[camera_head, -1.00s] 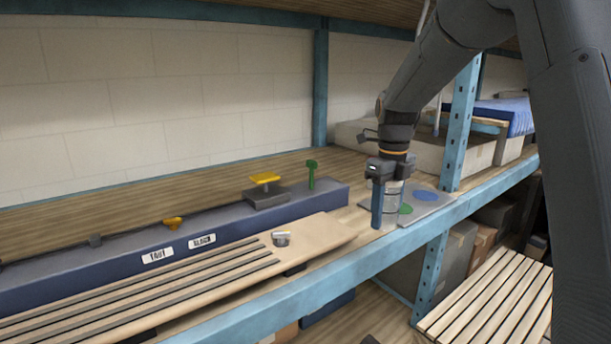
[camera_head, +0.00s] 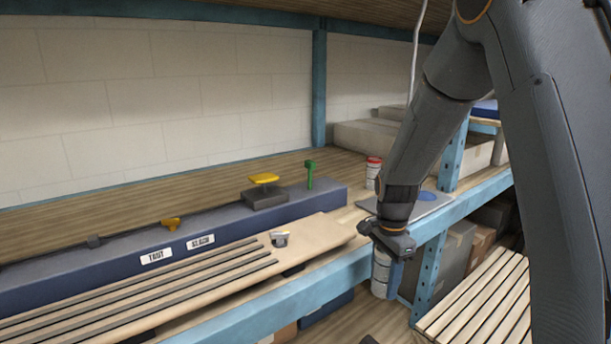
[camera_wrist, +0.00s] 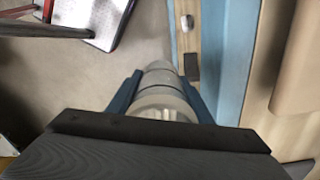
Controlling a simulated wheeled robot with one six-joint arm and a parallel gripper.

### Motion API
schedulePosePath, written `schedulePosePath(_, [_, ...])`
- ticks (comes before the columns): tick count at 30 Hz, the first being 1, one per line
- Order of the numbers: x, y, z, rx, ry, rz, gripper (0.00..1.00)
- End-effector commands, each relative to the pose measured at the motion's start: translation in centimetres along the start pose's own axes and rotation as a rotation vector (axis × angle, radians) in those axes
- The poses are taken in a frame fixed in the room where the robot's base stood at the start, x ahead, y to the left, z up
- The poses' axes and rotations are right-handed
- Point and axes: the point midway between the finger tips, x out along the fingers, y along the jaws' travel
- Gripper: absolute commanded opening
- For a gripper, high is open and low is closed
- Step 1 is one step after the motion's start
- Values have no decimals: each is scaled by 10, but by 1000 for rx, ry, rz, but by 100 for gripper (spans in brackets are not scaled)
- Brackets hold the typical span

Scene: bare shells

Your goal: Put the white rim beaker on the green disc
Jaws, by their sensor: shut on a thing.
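My gripper (camera_head: 385,270) is shut on the white rim beaker (camera_head: 380,287), a pale cylinder with dark bands. It holds the beaker in the air in front of the shelf's front edge. In the wrist view, the beaker (camera_wrist: 161,100) sits between the two blue fingers, its pale rim facing the camera. The green disc is hidden behind my arm in the head view.
A red-rimmed beaker (camera_head: 373,170) stands on the shelf behind my arm. A blue shelf post (camera_head: 453,158) rises right of the mat.

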Motion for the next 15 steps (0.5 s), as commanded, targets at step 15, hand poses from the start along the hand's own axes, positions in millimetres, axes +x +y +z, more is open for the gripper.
schedulePosePath(15, [111,39,14,-902,-3,3,22])
